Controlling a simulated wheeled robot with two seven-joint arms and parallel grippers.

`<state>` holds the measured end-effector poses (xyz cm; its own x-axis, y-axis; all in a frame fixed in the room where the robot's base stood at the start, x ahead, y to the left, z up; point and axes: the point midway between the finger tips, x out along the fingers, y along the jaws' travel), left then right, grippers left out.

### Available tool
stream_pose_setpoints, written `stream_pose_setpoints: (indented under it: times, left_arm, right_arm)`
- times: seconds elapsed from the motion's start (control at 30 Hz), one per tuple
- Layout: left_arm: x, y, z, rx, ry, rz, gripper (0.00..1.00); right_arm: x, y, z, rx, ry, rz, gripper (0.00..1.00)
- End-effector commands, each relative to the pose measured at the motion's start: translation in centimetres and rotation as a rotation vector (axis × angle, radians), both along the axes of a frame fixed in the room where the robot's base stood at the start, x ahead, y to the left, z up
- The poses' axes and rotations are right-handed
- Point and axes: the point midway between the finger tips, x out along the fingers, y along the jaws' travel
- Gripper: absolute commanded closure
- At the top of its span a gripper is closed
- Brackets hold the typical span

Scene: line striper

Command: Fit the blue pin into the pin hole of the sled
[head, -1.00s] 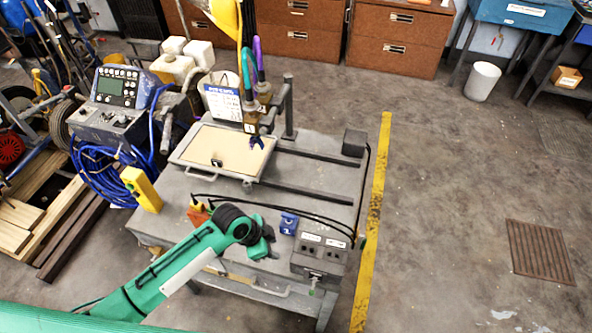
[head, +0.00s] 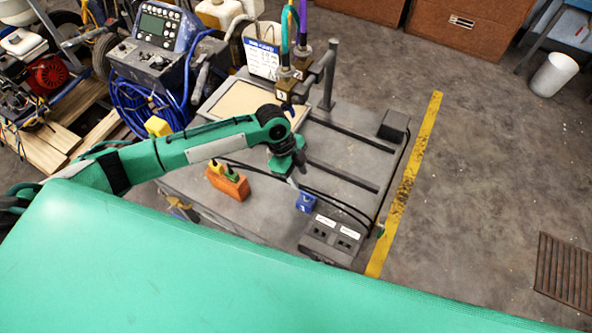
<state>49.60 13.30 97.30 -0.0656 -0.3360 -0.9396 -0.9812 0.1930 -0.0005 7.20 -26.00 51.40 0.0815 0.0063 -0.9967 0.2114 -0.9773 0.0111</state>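The sled (head: 207,110), a grey-framed tray with a tan board, sits on the cart top and is partly covered by my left arm. A small dark blue piece (head: 289,111) shows at its right side; I cannot tell whether it is the blue pin. The pin hole cannot be made out. A blue block (head: 306,202) with a white mark lies on the cart. My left gripper (head: 291,174) points down just above and left of this block; its fingers are too small to tell their opening or whether they hold anything. My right gripper is out of view.
An orange block (head: 228,183) with yellow and green tops stands left of the gripper. A grey socket box (head: 332,238) stands at the cart's front right, with black cables behind it. Dark rails (head: 340,174) cross the cart top. A yellow block (head: 158,126) is at the left.

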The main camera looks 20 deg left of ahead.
Motion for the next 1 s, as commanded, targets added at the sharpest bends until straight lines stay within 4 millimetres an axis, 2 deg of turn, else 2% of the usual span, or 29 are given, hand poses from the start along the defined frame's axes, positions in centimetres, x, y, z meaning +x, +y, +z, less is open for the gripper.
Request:
stream_pose_setpoints:
  times: [0.03, 0.3, 0.5, 0.7, 1.0]
  left_arm:
    - [0.0, -0.2, -1.1, -0.001, 0.000, 0.000, 0.64]
    - [-0.3, -1.4, -4.2, -0.001, 0.000, 0.000, 0.64]
    - [-0.4, -2.1, -6.1, -0.001, 0.001, 0.001, 0.64]
    - [-0.5, -2.6, -7.2, 0.000, 0.001, 0.002, 0.64]
    - [-0.5, -2.6, -7.3, 0.000, -0.001, 0.001, 0.64]
  right_arm:
    - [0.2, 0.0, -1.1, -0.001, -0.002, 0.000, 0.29]
    - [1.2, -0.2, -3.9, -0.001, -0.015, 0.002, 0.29]
    - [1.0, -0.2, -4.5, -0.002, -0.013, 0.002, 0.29]
    - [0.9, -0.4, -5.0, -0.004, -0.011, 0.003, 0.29]
    - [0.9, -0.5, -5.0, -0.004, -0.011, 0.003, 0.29]
